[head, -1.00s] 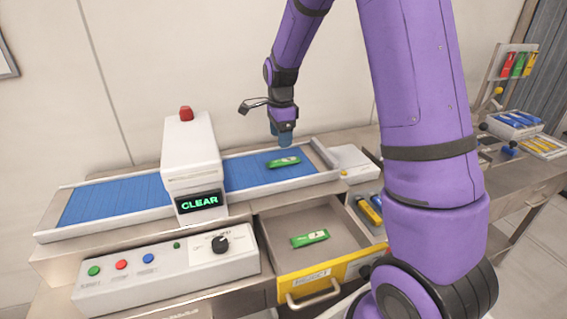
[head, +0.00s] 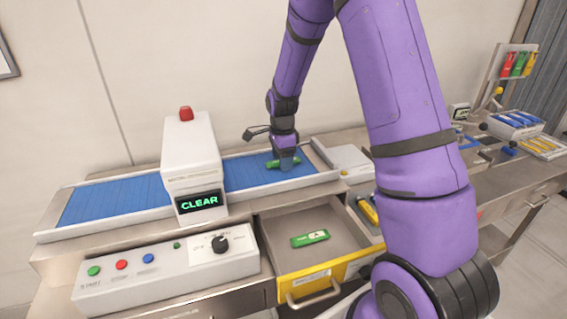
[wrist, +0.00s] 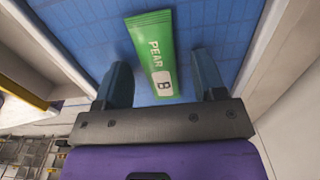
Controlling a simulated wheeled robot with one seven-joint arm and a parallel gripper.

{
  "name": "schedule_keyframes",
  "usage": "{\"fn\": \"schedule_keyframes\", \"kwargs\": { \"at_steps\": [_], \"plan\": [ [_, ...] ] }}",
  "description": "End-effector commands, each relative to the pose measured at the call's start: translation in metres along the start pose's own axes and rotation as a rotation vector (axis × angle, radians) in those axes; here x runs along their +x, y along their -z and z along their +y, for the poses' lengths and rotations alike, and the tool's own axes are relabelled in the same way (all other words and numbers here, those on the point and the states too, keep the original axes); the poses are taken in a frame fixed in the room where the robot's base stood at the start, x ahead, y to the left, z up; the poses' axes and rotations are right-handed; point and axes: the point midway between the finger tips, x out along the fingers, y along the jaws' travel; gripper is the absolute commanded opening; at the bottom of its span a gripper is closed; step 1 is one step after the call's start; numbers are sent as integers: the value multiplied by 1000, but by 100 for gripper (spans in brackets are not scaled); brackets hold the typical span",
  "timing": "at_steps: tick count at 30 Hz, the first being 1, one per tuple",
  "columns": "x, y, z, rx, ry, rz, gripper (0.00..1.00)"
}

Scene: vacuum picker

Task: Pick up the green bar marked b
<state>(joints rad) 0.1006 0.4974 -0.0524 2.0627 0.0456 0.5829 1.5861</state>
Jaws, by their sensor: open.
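The green bar marked B (wrist: 153,50) lies on the blue conveyor belt, with "PEAR" and a white B label facing up in the wrist view. In the head view the bar (head: 272,164) is partly hidden behind my gripper (head: 286,163). In the wrist view my gripper (wrist: 165,85) is open, its two blue-grey fingers on either side of the bar's B-labelled end. The bar is between the fingers with gaps on both sides. I cannot tell how far above the belt the fingertips are.
A white scanner box (head: 190,160) reading "CLEAR" spans the belt (head: 115,200). Another green bar, marked A (head: 310,238), lies in the open yellow-fronted drawer (head: 320,283). The belt's raised rails run along both sides. A control panel (head: 165,272) is at the front left.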

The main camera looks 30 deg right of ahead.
Motion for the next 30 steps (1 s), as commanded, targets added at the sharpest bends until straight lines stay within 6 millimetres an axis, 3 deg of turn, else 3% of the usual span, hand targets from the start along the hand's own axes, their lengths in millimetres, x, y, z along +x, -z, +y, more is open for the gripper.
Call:
{"fn": "schedule_keyframes", "kwargs": {
  "at_steps": [1, 7, 9, 19, 30],
  "plan": [
    [0, 0, 0, 0, 0, 0, 59],
    [0, 0, 0, 0, 0, 0, 13],
    [0, 0, 0, 0, 0, 0, 7],
    [-10, 0, -1, -1, 4, 0, 6],
    [-75, -1, -1, -2, 4, 0, 6]
  ]
}}
